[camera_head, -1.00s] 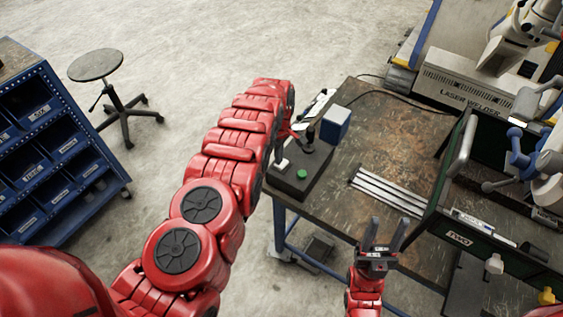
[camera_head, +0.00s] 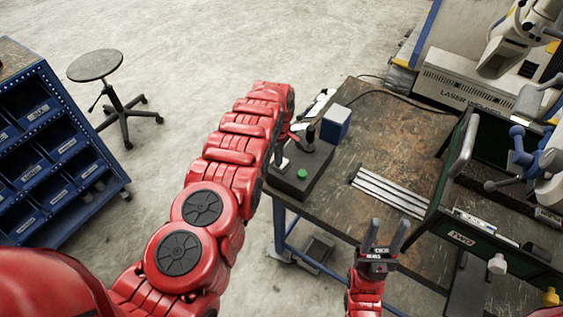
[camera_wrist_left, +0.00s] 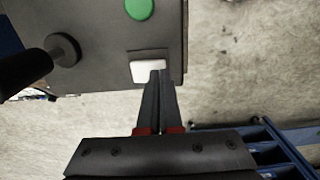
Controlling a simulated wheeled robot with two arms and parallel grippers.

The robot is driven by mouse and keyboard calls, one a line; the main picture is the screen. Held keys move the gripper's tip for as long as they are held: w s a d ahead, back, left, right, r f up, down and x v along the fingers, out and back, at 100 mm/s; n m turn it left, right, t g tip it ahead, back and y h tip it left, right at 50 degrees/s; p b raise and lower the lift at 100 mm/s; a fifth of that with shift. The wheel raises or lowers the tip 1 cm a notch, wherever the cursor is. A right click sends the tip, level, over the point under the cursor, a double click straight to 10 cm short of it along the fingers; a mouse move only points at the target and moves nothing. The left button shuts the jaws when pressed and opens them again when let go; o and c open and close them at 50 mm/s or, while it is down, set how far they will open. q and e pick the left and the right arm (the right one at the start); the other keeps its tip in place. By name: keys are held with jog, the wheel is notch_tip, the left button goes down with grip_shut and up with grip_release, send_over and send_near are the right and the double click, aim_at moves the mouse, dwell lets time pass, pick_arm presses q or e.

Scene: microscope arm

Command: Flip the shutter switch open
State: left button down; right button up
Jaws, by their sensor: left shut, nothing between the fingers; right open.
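A dark control box (camera_head: 315,178) sits at the table's left corner, with a green button (camera_head: 302,174) and a white rocker switch (camera_head: 284,163) on it. In the left wrist view the white switch (camera_wrist_left: 147,71) lies near the box's edge, with the green button (camera_wrist_left: 138,8) above it. My left gripper (camera_wrist_left: 158,76) is shut and empty, its tips overlapping the switch's right part; I cannot tell whether they touch it. My left arm hides its fingers in the head view. My right gripper (camera_head: 385,236) is open and empty by the table's front edge.
A black knob (camera_wrist_left: 63,50) stands left of the switch in the wrist view. A blue block (camera_head: 336,122) is behind the box. Metal bars (camera_head: 388,192) lie mid-table (camera_head: 395,140). A green-sided machine (camera_head: 465,236) bounds the right side.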

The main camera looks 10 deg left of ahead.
pick_arm(q)
jog(key=shift+f, duration=0.2)
jog(key=shift+r, duration=0.1)
jog(key=shift+r+p, duration=0.75)
jog(key=shift+r, duration=0.55)
jog(key=shift+r+p, duration=0.85)
jog(key=shift+r, duration=1.3)
